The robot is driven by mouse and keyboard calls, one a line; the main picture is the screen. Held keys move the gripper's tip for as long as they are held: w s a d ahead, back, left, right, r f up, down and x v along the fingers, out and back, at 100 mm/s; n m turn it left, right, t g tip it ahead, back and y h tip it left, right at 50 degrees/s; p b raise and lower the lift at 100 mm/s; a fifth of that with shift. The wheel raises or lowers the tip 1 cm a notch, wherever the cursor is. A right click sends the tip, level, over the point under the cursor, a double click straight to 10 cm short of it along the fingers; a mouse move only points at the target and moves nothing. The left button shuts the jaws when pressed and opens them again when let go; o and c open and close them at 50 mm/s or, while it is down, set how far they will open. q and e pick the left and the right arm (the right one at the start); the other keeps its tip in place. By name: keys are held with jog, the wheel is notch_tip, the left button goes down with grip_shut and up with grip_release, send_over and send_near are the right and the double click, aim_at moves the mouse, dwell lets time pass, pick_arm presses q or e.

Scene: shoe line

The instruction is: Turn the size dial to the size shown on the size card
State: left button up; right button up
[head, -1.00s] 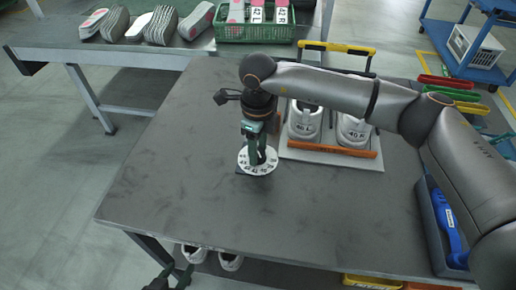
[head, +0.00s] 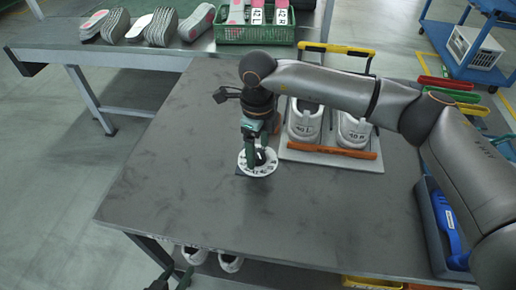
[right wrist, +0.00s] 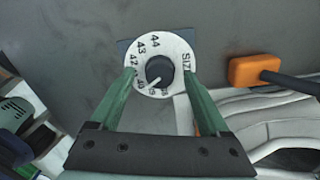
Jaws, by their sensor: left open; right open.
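The size dial is a white disc (right wrist: 158,42) with sizes printed around it and a dark knob (right wrist: 160,70) in its middle; the disc also shows in the head view (head: 246,168). The knob's white mark points to the lower left, near 39 and 40. My right gripper (right wrist: 160,84) is open over the dial, one green finger on each side of the knob; contact cannot be told. It also shows in the head view (head: 258,158). My left gripper (head: 168,281) is at the lower left edge, partly cut off. I cannot make out a size card.
A board (head: 330,161) with two labelled white shoes (head: 304,124) stands behind the dial, near an orange block (right wrist: 255,69). A grey bin with a blue tool (head: 445,220) is at the right. The table's left and front are clear.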

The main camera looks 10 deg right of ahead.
aim_at(258, 153)
notch_tip(258, 153, up, 12)
jog(key=p, duration=0.1)
jog(key=shift+f, duration=0.15)
dwell(0.5)
